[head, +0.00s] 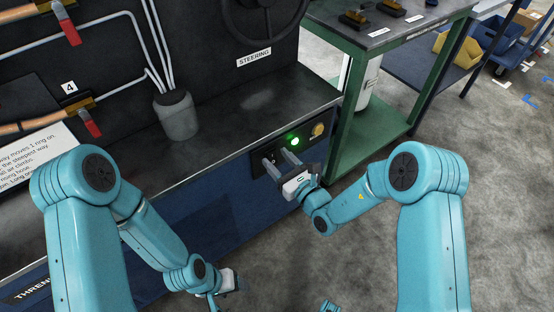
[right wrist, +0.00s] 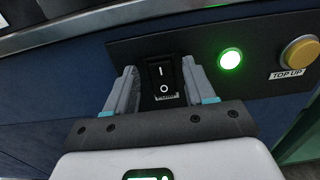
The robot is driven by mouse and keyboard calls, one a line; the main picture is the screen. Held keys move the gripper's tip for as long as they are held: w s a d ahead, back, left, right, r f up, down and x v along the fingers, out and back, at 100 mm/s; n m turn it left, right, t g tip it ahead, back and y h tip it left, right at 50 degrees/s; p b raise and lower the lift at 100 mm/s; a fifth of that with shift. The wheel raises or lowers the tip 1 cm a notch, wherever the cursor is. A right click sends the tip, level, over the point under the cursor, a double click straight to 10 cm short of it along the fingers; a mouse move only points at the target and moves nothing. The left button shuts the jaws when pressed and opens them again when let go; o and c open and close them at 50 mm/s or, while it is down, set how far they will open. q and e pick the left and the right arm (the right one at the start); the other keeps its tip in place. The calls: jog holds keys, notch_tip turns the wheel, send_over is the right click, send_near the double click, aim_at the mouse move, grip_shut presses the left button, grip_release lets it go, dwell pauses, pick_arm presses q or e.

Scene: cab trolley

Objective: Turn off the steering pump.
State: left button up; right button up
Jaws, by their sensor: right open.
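The black rocker switch (right wrist: 161,78), marked I above and O below, sits on a dark panel (right wrist: 205,83) in the right wrist view. In the head view the gripper largely hides the switch. My left gripper (head: 234,281) is low in the head view, jaws unclear.
A yellow button (right wrist: 300,54) labelled TOP UP is right of the lamp. A grey container (head: 177,116) with tubes stands on the bench above the panel. A sign reading STEERING (head: 254,57) is below a dark wheel (head: 262,18). A green trolley (head: 350,125) stands to the right.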

jog(key=shift+w+a, duration=0.3)
jog(key=shift+w, duration=0.1)
grip_shut()
jog(key=shift+f+b, duration=0.3)
jog(key=shift+b, duration=0.1)
jog(key=t+y+b, duration=0.1)
jog(key=b, duration=0.2)
jog(key=f+t+y+b, duration=0.1)
jog(key=t+b, duration=0.1)
jog(key=b, duration=0.1)
jog(key=shift+s+d+f, duration=0.15)
jog(key=shift+s+f, duration=0.05)
jog(key=shift+r+t+y+b, duration=0.2)
jog(key=shift+t+y+b, duration=0.2)
jog(key=shift+b, duration=0.05)
jog(key=shift+r, duration=0.15)
grip_release()
